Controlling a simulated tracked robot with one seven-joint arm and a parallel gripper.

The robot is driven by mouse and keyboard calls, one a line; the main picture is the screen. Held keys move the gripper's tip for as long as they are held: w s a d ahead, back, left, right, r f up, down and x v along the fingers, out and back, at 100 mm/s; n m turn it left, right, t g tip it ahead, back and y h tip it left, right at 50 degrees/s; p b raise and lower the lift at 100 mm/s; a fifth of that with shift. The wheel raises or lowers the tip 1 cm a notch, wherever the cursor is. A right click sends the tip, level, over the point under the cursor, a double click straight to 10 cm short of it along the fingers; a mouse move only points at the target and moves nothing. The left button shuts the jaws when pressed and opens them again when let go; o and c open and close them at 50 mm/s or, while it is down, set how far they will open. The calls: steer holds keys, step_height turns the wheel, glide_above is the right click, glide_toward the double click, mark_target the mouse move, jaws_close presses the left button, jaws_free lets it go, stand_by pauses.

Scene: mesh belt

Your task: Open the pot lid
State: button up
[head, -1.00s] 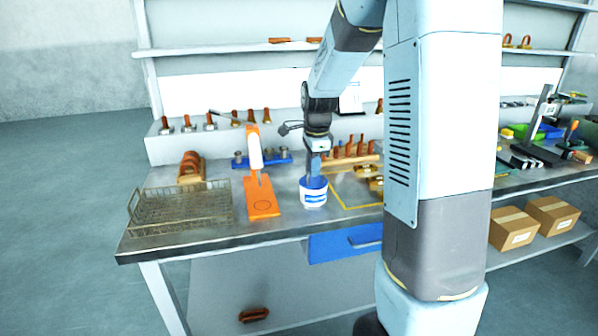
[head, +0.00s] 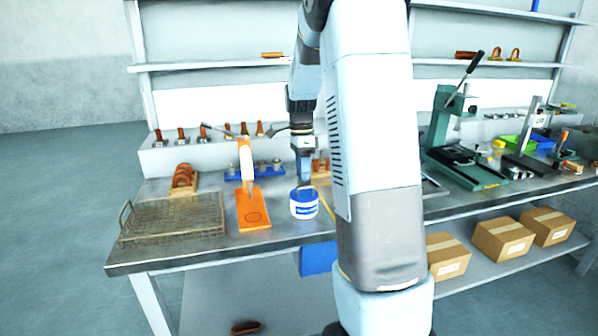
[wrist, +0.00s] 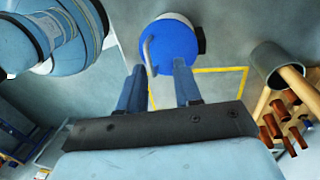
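The pot (head: 304,207) is a small white tub with a blue band, upright on the bench. Its round blue lid (wrist: 175,48) is on it, seen from above in the wrist view, with a thin grey curved handle (wrist: 148,54) at its left side. My gripper (wrist: 158,66) is open. Its two blue fingers point at the lid, one on each side of its near edge, with the handle close to the left finger. In the head view my gripper (head: 305,183) is just over the pot. I cannot tell whether the fingers touch the lid.
An orange stand (head: 253,221) with a white lever is left of the pot, with a wire basket (head: 170,219) further left. A blue rack (head: 240,173) is behind. A green press (head: 468,163) stands to the right. A yellow outline (wrist: 238,70) marks bare bench beside the pot.

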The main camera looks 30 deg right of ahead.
step_height(320, 180, up, 14)
steer(key=w, duration=0.2)
steer(key=shift+w+d+f, duration=0.15)
steer(key=shift+d+f, duration=0.1)
steer(key=shift+d, duration=0.05)
stand_by(0.5)
